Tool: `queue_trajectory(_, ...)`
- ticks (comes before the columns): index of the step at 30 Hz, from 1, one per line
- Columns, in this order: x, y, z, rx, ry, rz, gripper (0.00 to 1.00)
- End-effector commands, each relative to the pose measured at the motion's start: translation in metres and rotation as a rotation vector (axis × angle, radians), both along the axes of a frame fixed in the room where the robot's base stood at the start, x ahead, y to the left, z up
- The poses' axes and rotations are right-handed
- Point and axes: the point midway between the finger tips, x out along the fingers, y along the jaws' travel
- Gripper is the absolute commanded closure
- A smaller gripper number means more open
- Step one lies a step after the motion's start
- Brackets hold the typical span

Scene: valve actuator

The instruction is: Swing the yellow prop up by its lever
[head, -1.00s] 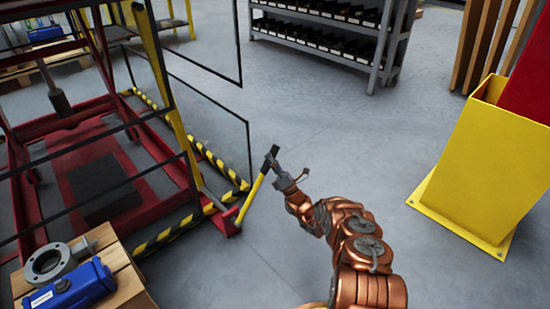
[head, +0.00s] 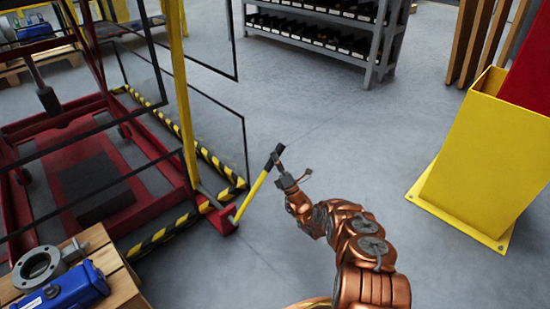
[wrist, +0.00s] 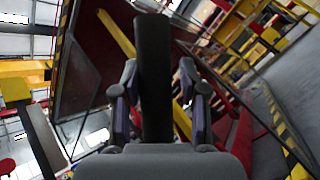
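The yellow prop (head: 180,90) is a long post standing close to upright beside the red frame, its foot near the frame's corner. Its lever (head: 251,199) is a short yellow bar slanting up and right from that corner, with a black grip at the top. My gripper (head: 278,160) is at this grip. In the wrist view the black grip (wrist: 154,70) stands between my two fingers, which are drawn in around it. Finger contact is hard to make out there. The prop's top is outside the head view.
The red frame (head: 85,240) has clear panels and yellow-black striped edges. A wooden crate (head: 118,285) with a blue actuator (head: 62,288) and a grey flanged valve (head: 38,266) is at lower left. A yellow post base (head: 475,170) stands right. The floor between is clear.

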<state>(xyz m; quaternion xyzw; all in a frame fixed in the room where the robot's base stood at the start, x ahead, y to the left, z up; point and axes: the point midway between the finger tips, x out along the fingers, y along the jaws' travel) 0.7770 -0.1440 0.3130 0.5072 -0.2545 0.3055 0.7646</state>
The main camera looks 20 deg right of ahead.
Motion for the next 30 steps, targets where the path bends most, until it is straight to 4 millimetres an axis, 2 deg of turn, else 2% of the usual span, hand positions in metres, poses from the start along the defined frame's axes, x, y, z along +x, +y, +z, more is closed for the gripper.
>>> queue_trajectory(1, 0.000, -0.001, -0.003, 0.001, 0.006, -0.001, 0.58)
queue_trajectory(6, -0.001, -0.002, -0.002, 0.002, 0.001, -0.002, 0.42)
queue_trajectory(19, -0.004, -0.001, -0.003, 0.001, -0.003, 0.000, 0.42)
queue_trajectory(30, -0.017, -0.007, -0.010, 0.003, -0.001, -0.002, 0.42)
